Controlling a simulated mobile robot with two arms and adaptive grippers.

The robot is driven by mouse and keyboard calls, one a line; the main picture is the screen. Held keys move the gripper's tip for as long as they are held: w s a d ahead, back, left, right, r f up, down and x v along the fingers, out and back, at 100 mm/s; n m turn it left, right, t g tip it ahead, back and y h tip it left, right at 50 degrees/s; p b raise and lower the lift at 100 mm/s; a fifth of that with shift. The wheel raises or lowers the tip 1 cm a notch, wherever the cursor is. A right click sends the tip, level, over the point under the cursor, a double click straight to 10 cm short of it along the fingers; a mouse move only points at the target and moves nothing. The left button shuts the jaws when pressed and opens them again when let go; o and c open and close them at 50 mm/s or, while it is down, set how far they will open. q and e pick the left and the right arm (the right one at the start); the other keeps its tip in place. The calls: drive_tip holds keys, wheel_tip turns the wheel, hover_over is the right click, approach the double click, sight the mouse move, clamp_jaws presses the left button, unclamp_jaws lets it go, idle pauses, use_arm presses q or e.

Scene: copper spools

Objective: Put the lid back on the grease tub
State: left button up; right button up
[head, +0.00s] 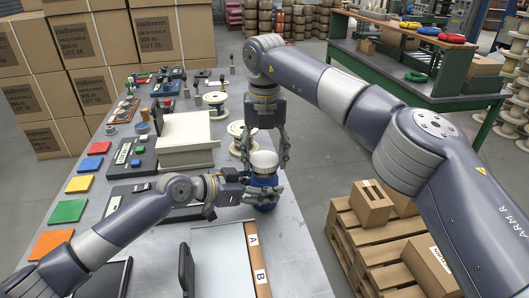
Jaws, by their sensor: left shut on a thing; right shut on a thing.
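The grease tub (265,181) is blue and stands upright near the right edge of the metal table. My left gripper (270,194) reaches in from the left and is shut on the tub's side. The pale round lid (264,161) is at the top of the tub. My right gripper (266,158) points down from above, with one finger on each side of the lid, and is shut on it. The lid looks roughly level and lined up over the tub. I cannot tell whether it touches the rim.
A cream box (187,155) and dark devices (132,157) stand left of the tub. A wire spool (237,130) is close behind it. A tray panel (219,262) with an A/B strip (257,262) lies in front. A pallet (352,240) with cartons is right of the table.

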sight(262, 157)
idle(0.3)
drive_tip(key=shift+f, duration=0.85)
drive_tip(key=shift+f, duration=0.55)
drive_tip(key=m, duration=0.5)
drive_tip(key=shift+a+m, duration=0.2)
drive_tip(key=shift+m, duration=0.2)
drive_tip(key=m, duration=0.5)
drive_tip(key=shift+w+a, duration=0.15)
drive_tip(key=m, duration=0.7)
drive_tip(key=shift+w+a, duration=0.1)
drive_tip(key=shift+w, duration=0.15)
drive_tip(key=m, duration=0.3)
drive_tip(key=shift+w, duration=0.1)
drive_tip(key=m, duration=0.5)
drive_tip(key=shift+w, duration=0.15)
